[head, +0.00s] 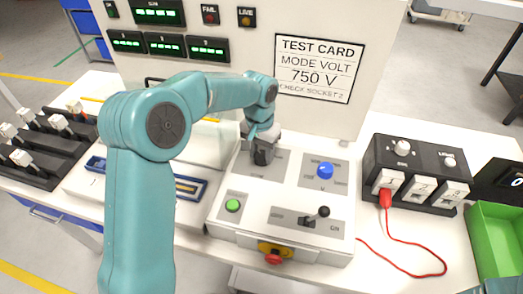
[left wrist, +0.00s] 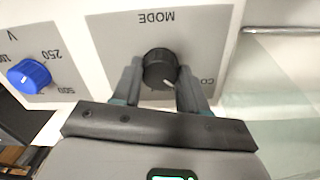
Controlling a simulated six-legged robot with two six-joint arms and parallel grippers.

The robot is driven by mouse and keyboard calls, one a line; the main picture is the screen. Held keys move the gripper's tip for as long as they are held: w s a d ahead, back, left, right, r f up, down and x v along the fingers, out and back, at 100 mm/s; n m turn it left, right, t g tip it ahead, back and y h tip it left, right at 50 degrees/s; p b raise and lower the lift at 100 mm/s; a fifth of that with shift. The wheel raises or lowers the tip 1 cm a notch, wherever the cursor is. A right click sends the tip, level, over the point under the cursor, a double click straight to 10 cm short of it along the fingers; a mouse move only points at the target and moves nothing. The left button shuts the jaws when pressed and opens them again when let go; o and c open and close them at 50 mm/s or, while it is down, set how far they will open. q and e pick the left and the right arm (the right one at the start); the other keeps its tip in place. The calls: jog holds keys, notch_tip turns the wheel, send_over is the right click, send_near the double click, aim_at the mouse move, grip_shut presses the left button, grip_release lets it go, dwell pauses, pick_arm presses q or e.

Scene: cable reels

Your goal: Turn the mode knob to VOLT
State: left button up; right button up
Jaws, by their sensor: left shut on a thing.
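The black mode knob (left wrist: 159,66) sits on a grey plate (left wrist: 208,40) marked MODE, upside down in the left wrist view. My left gripper (left wrist: 159,72) has one finger on each side of the knob and is shut on it. The knob's white pointer mark shows at its lower right in that view, towards a partly hidden label starting "CO". In the head view my left gripper (head: 262,150) covers the knob. The test card (head: 318,68) reads MODE VOLT, 750 V, CHECK SOCKET 2. My right gripper is not in view.
A blue knob (head: 325,171) with a V scale stands to the right of my gripper. A green button (head: 232,205), a black lever (head: 322,212) and a red stop button (head: 273,258) are nearer. A socket box (head: 413,175) with a red plug (head: 385,197) stands right.

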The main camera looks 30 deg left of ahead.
aim_at(261, 153)
pick_arm(q)
jog(key=m, duration=0.5)
jog(key=shift+r+p, duration=0.15)
jog(key=shift+p, duration=0.2)
jog(key=shift+w+m+p, duration=0.1)
jog(key=shift+m+p, duration=0.2)
jog(key=shift+m, duration=2.1)
jog(key=o, duration=1.1)
jog(key=shift+c, duration=0.2)
notch_tip(261, 153, up, 16)
jog(key=shift+w+a+r, duration=0.15)
jog(key=shift+a, duration=0.1)
